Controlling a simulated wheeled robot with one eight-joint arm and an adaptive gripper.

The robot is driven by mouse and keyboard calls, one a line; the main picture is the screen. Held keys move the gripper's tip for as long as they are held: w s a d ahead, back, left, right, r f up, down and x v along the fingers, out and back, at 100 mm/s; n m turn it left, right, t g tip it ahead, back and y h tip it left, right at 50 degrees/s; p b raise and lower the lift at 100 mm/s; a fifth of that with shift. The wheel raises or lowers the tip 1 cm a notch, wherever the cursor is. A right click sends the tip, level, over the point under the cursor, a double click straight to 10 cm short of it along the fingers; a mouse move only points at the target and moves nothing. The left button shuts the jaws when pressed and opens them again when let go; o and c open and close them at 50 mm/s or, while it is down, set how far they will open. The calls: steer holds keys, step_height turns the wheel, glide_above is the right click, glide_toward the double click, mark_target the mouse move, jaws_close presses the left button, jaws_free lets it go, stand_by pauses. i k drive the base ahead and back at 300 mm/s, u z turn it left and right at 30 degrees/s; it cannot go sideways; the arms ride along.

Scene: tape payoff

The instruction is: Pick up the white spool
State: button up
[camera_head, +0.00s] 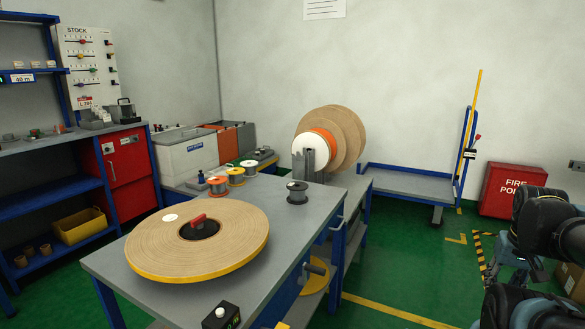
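A small spool with a white top (249,166) stands at the far end of a short row on the grey table (113,262), behind a yellow spool (236,176) and an orange spool (217,186). It is small in the picture, and its lower part is partly hidden. A dark grey spool (297,193) stands apart, to the right of the row. Dark parts of my arm show at the right edge, well away from the spools. My gripper itself is not in view.
A large tan tape reel (170,250) covers the table's near left. A black box with a white button (221,316) sits at the near edge. Big upright reels (345,140) stand behind the table. Green floor is free to the right, before a blue cart (420,185) and red box (512,187).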

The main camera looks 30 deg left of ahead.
mark_target(250, 166)
steer(key=z, duration=1)
steer(key=i, duration=2.15)
steer(key=u, duration=3.2)
steer(key=i, duration=0.1)
steer(key=u, duration=0.5)
